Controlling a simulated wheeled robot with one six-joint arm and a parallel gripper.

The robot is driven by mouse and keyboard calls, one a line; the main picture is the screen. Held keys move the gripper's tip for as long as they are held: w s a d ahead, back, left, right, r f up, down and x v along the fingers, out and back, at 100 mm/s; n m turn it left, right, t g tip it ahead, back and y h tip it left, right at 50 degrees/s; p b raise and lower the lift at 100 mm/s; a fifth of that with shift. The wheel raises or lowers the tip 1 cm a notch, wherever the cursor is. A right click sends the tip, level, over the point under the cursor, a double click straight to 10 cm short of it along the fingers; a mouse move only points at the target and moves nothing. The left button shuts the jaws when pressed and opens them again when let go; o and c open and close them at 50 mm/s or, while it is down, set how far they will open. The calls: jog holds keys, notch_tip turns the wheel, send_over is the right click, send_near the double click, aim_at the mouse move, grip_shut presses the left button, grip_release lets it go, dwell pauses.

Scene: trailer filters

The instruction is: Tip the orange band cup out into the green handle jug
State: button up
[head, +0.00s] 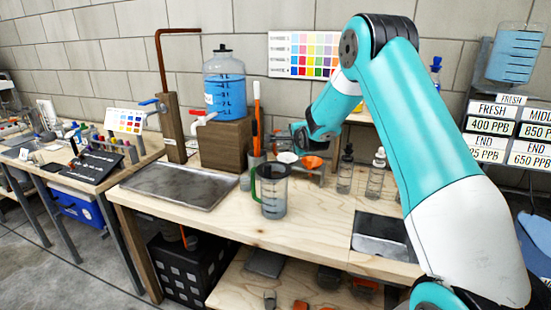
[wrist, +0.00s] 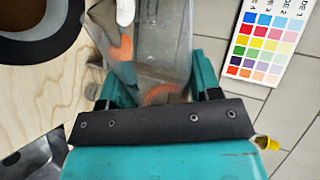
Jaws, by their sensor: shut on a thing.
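The green handle jug (head: 273,192) stands upright on the wooden bench in the head view, clear-walled with grey markings and its green handle on the left. My gripper (head: 298,138) is behind and above it, to its right. In the wrist view, my gripper (wrist: 163,88) is closed on a see-through grey cup (wrist: 165,40) with orange showing through and near its base, which looks like the orange band cup. The cup is hard to make out in the head view, and I cannot tell its contents.
A white funnel (head: 287,157) and an orange funnel (head: 313,162) sit close below my gripper. Dropper bottles (head: 376,175) stand to the right. A blue water jug (head: 224,88) on a wooden block stands left. A metal tray (head: 180,186) lies at the bench's left.

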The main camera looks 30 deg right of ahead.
aim_at(286, 132)
jog(key=shift+w+a+r+n+g+h+b, duration=0.25)
jog(key=shift+a+r+n+h+b, duration=0.55)
jog(key=shift+n+b, duration=0.4)
dwell(1.6)
jog(key=shift+w+a+r+n+h+b, duration=0.15)
jog(key=shift+a+r+n+h+b, duration=0.25)
jog(key=shift+n+b, duration=0.35)
jog(key=shift+w+a+r+n+h+b, duration=0.1)
jog(key=shift+a+r+n+h+b, duration=0.3)
jog(key=shift+b, duration=0.55)
dwell(1.2)
jog(key=shift+f, duration=0.15)
dwell(0.6)
